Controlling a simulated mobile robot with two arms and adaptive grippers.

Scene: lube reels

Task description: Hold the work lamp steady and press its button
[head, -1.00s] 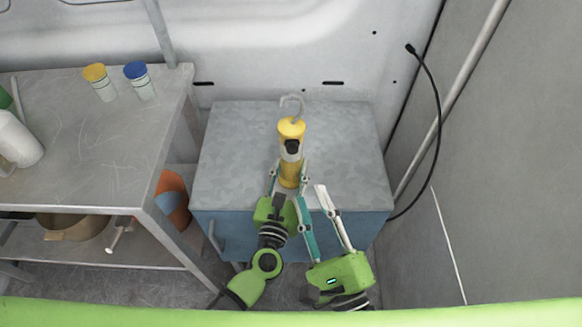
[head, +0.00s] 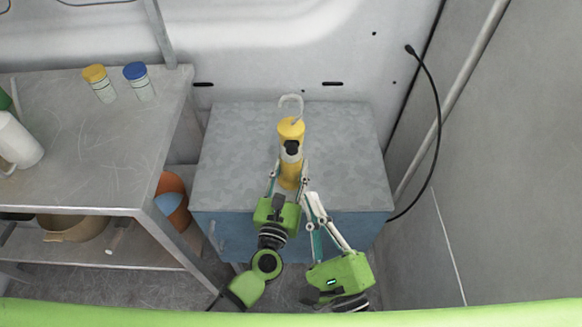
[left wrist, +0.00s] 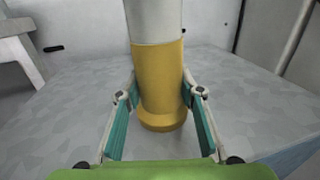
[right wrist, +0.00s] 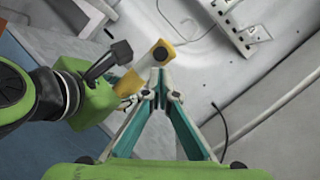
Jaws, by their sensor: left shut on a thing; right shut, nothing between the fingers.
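The work lamp (head: 289,131) stands upright on the grey-topped cabinet, yellow with a pale middle and a hook on top. A black part (head: 292,148) shows on its upper body. My left gripper (head: 288,180) is shut around its lower yellow body, which fills the left wrist view (left wrist: 160,75). My right gripper (head: 309,194) is shut and empty, just right of and nearer than the lamp. In the right wrist view its closed tips (right wrist: 160,88) appear just below the lamp's yellow end (right wrist: 155,57), which bears a dark round spot. I cannot tell whether they touch.
The cabinet (head: 240,150) has free top around the lamp. A metal workbench (head: 90,165) stands at the left, with yellow-capped (head: 98,82) and blue-capped (head: 139,82) containers. A black cable (head: 438,120) hangs along the right wall.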

